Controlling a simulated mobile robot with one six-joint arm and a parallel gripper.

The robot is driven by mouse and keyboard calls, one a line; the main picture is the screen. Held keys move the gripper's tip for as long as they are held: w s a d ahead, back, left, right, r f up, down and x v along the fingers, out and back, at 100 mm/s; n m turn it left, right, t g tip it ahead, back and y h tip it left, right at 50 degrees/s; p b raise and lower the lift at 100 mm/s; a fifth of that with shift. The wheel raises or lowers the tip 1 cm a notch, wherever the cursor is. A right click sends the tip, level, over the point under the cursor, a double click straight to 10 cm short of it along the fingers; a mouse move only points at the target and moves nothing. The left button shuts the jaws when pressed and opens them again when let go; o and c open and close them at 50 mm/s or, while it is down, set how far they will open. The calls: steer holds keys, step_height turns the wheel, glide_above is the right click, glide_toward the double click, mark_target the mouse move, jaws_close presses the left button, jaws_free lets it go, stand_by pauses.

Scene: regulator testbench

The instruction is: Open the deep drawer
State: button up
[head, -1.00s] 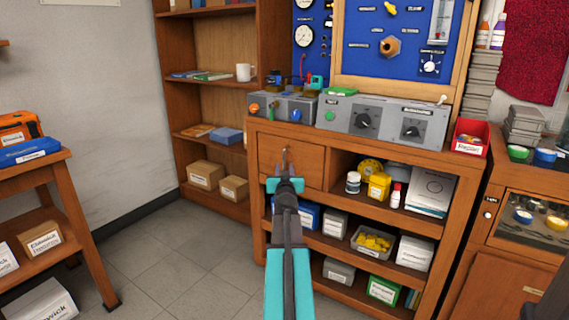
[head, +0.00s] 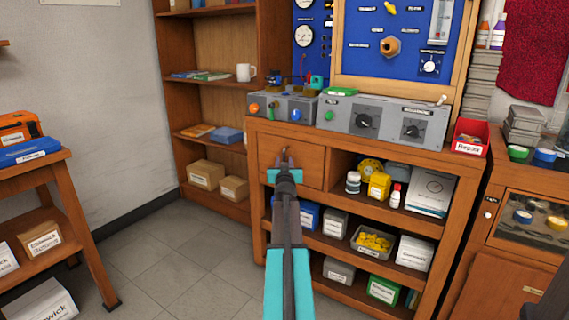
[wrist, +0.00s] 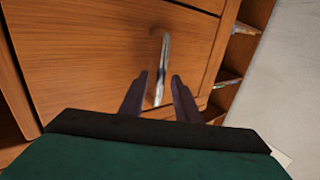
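The deep drawer (head: 305,163) is in the upper left of the wooden bench. Its front is flush with the bench frame, and it looks shut. In the wrist view the drawer front (wrist: 90,50) fills much of the picture, with a slim metal bar handle (wrist: 163,65) on it. My gripper (wrist: 160,82) is open, with one finger on each side of the handle's lower end; I cannot tell whether they touch it. In the head view my gripper (head: 285,165) is in front of the drawer and hides most of the handle.
Grey control boxes (head: 385,120) stand on the bench top (head: 370,147) above the drawer. Open shelves with bottles and boxes are right of and below it. A bookcase (head: 215,100) stands behind to the left. The tiled floor (head: 185,260) left of the bench is clear.

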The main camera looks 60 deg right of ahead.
jaws_close()
steer(key=shift+s+a+r+p, duration=0.1)
steer(key=shift+s+p, duration=0.05)
steer(key=shift+p, duration=0.55)
